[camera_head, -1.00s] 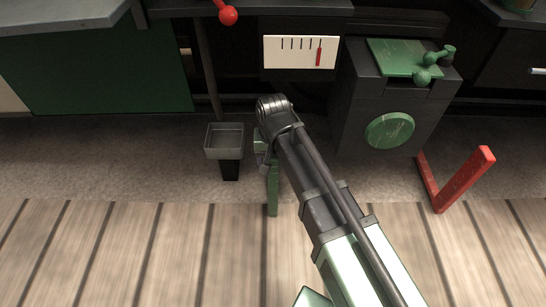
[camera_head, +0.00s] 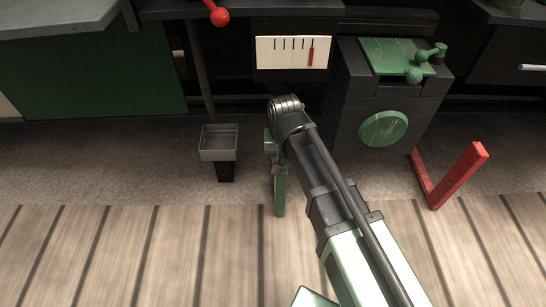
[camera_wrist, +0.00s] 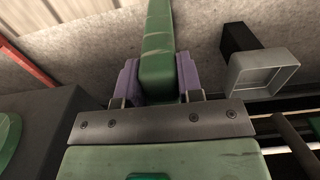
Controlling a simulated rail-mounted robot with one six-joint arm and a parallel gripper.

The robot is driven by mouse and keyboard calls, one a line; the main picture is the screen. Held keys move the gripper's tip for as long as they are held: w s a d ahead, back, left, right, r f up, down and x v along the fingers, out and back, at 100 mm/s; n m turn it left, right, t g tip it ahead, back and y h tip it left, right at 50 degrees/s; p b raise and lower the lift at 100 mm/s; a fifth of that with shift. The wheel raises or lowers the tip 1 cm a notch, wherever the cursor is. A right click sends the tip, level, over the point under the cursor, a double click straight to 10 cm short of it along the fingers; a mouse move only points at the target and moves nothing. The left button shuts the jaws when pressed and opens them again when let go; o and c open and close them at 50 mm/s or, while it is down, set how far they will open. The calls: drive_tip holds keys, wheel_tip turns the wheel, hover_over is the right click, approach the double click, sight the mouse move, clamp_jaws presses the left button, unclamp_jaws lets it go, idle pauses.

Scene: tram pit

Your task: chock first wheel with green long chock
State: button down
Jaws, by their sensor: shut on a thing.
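The green long chock (camera_head: 280,192) hangs from my gripper (camera_head: 276,157) in the head view, its far end just above or at the near edge of the grey floor strip. In the wrist view my gripper (camera_wrist: 158,82) has its two purple pads closed on both sides of the green chock (camera_wrist: 157,40), which stretches away from the jaws. My arm hides part of the chock and the jaws in the head view. I cannot make out a wheel for certain in either view.
A dark box with a green disc (camera_head: 384,129) stands right of my gripper. A red angled piece (camera_head: 459,175) is further right. A grey tray on a dark post (camera_head: 218,143) stands close on the left. A white gauge panel (camera_head: 293,52) is behind. Planks (camera_head: 120,250) in front are clear.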

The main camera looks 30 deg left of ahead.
drive_tip(key=shift+w+d, duration=0.45)
drive_tip(key=shift+d, duration=0.3)
drive_tip(key=shift+w+d, duration=0.4)
drive_tip(key=shift+d, duration=0.4)
drive_tip(key=shift+w+d, duration=0.45)
drive_tip(key=shift+d, duration=0.3)
drive_tip(key=c, duration=0.7)
unclamp_jaws()
wheel_tip(320, 180, up, 11)
drive_tip(key=p, duration=1.1)
drive_tip(key=shift+f, duration=0.15)
